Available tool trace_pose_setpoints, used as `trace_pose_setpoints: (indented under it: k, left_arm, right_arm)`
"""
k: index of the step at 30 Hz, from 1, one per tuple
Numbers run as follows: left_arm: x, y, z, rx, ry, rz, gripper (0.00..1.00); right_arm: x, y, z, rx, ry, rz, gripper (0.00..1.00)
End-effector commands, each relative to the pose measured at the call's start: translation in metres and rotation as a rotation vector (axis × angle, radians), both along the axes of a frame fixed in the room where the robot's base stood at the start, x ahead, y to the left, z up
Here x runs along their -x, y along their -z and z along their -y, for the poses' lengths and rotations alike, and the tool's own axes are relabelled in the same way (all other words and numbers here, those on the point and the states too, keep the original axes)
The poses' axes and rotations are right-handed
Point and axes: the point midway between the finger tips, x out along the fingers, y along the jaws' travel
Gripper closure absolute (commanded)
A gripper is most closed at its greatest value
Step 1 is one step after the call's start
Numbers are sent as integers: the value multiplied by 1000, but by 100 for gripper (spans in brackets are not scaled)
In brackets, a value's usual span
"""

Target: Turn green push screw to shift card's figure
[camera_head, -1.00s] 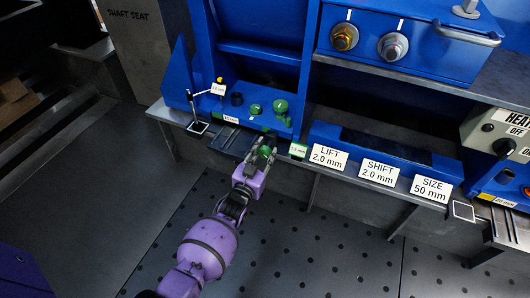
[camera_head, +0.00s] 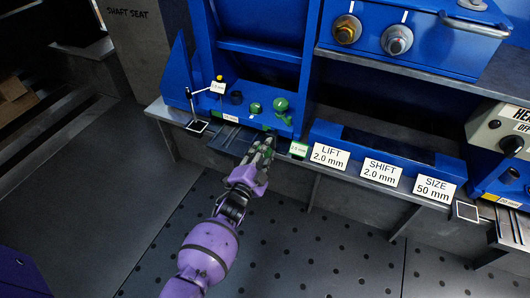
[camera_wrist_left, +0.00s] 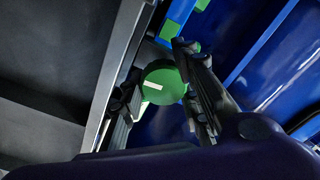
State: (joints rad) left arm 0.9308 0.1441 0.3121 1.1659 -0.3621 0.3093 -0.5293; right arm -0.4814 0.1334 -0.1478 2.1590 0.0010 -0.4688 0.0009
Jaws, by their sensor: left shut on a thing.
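The green push screw (camera_wrist_left: 165,84) shows in the left wrist view as a round green knob with a white mark on its face. My left gripper (camera_wrist_left: 158,80) has a finger on each side of it and is shut on it. In the head view my purple left arm reaches up to the bench edge, and the gripper (camera_head: 264,146) mostly hides the knob. The SHIFT card (camera_head: 380,172) reads 2.0 mm. A small green-edged card (camera_head: 298,149) stands just right of the gripper; its figure is too small to read surely. My right gripper is out of view.
The LIFT card (camera_head: 329,156) reads 2.0 mm and the SIZE card (camera_head: 435,189) reads 50 mm. Green knobs (camera_head: 256,108) stand on the blue fixture behind the gripper. A thin stand (camera_head: 192,103) is at left. The dark floor in front is clear.

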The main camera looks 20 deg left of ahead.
Motion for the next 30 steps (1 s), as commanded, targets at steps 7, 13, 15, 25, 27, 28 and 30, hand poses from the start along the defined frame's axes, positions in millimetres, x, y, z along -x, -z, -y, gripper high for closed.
trace_pose_setpoints:
  k: [7, 13, 15, 25, 27, 28, 30]
  left_arm:
    - [0, 2, 7, -71, 9, 1, 96]
    - [0, 2, 7, -88, 9, 0, 96]
    - [0, 3, 7, -89, 9, 0, 96]
    - [1, 3, 7, -88, 8, -2, 58]
    - [0, 3, 6, -88, 8, -1, 54]
    - [0, 3, 6, -88, 8, -1, 54]
    - [0, 2, 5, -88, 7, 0, 54]
  right_arm:
    - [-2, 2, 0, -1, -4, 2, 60]
    - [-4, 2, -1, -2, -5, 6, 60]
    - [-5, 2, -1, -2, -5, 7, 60]
    - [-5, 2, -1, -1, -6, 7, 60]
    - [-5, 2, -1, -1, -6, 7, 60]
    - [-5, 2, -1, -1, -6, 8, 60]
    - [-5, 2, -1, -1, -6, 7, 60]
